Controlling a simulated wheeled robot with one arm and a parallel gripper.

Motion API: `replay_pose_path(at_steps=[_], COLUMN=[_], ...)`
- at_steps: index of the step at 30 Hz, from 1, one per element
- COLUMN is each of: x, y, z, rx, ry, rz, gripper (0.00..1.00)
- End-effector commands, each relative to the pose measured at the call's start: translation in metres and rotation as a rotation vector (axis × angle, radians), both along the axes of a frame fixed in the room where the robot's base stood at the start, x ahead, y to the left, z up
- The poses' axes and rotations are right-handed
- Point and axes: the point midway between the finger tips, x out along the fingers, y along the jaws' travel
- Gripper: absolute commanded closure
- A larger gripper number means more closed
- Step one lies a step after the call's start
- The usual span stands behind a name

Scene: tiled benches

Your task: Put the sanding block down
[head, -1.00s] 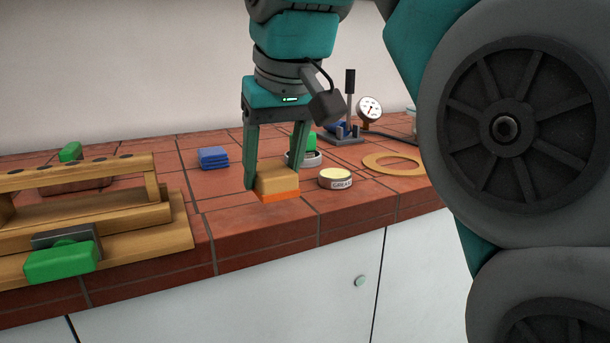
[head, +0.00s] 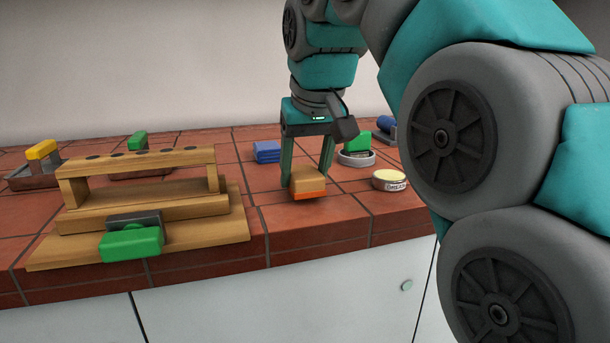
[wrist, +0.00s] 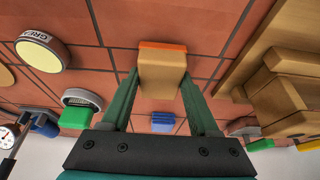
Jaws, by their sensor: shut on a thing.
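The sanding block (head: 308,182) is a small tan block with an orange underside. It also shows in the wrist view (wrist: 162,72). My gripper (head: 307,175) points down and is shut on it, one finger on each side. The block is upright and very low over the red-tiled bench (head: 330,225), near its front edge. I cannot tell whether its orange face touches the tiles.
A wooden rack (head: 150,205) with a green-and-grey item (head: 132,242) stands to the left. A blue stack (head: 267,151) lies behind the block. A grease tin (head: 389,180) and a round dish with a green block (head: 357,158) are to the right. Bare tiles surround the block.

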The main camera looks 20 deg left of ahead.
Motion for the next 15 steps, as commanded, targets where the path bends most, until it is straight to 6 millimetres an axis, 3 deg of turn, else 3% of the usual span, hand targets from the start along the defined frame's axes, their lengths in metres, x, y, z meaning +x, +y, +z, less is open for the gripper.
replay_pose_path(at_steps=[15], x=[-0.0001], y=[0.0001], z=[-0.0120], rx=[0.002], ry=[-0.002], rz=[0.000], gripper=[1.00])
